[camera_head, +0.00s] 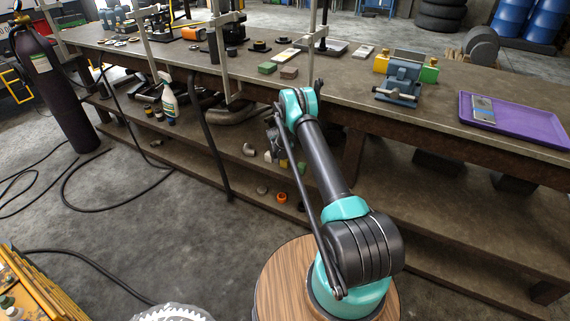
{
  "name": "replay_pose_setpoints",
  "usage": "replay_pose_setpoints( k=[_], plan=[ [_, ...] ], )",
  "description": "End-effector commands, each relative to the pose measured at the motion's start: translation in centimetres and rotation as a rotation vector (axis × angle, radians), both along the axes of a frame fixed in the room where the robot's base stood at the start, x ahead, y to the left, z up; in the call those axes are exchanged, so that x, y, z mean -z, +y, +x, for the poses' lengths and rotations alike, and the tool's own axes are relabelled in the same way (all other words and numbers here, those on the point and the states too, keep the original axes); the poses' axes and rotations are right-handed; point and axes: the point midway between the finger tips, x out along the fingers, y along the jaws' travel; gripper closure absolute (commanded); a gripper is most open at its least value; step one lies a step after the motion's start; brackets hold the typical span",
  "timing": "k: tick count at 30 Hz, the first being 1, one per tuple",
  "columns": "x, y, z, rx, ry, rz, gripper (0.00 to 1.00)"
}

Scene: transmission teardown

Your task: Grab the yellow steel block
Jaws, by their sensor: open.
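The yellow steel block (381,63) stands on the workbench at the right, at the left rear of a blue-grey vise (399,83). The vise hides part of it. My gripper (271,141) seems to be the small grey and dark shape beside the arm's upper teal joint, in front of the bench edge. It is open, small and partly hidden. It is well to the left of the yellow block and apart from it. I see nothing held in it.
A green block (429,74) stands right of the vise. A purple tray (540,128) holding a flat metallic item is farther right. Another green block (267,67) and a brown block (289,72) lie left. Metal posts (222,55) rise along the bench (340,82).

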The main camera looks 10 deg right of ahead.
Motion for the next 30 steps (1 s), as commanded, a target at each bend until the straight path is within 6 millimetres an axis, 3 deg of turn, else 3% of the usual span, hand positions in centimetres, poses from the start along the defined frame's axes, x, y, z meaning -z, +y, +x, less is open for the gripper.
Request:
replay_pose_setpoints(
  k=[9, 24, 30],
  plan=[
    [0.40, -0.07, 0.12, -0.001, 0.000, 0.000, 0.38],
    [0.37, -0.07, 0.11, -0.001, 0.000, 0.000, 1.00],
    [0.28, -0.07, 0.14, -0.001, -0.001, -0.001, 1.00]
  ],
)
